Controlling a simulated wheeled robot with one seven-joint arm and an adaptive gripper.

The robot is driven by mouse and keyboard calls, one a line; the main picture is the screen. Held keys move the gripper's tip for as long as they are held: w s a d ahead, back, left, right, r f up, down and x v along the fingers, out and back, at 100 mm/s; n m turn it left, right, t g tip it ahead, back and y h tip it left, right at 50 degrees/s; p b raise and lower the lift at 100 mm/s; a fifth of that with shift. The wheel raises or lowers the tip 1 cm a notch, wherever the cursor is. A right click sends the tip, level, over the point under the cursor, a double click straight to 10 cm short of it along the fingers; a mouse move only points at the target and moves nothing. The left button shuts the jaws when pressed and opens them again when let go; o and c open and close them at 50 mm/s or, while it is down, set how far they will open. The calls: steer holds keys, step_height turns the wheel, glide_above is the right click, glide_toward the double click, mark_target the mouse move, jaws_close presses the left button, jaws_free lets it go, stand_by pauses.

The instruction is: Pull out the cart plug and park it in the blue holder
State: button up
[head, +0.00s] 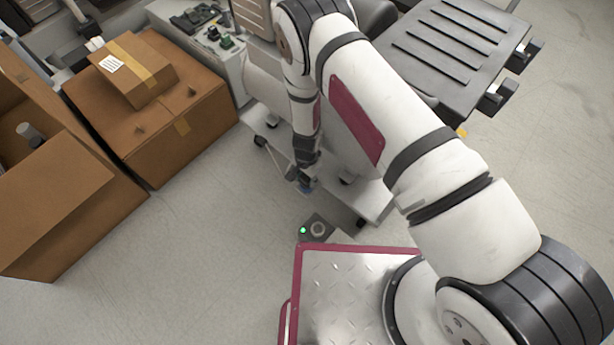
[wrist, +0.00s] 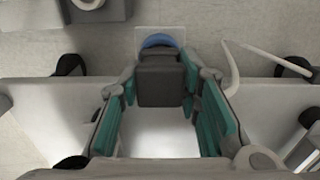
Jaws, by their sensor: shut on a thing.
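My gripper (wrist: 160,92) is shut on a dark grey block-shaped plug (wrist: 160,80), with its teal finger pads on either side. A rounded blue part (wrist: 160,40), which looks like the blue holder, shows just beyond the plug's far end, with a pale plate around it. I cannot tell whether the plug touches or sits in it. In the head view my gripper (head: 302,180) is low over the white cart base, with a small bit of blue (head: 306,188) beside its tip. The plug cannot be made out there.
The white cart base (head: 374,200) has dark casters. A pale cord (wrist: 233,68) curves right of the gripper. Cardboard boxes (head: 180,120) stand at left and a grey ribbed cart top (head: 450,50) at upper right. Open floor (head: 200,235) lies at lower left.

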steer(key=shift+f, duration=0.35)
steer(key=o, duration=0.9)
steer(key=shift+r+p, duration=3.15)
steer(key=shift+r, duration=2.4)
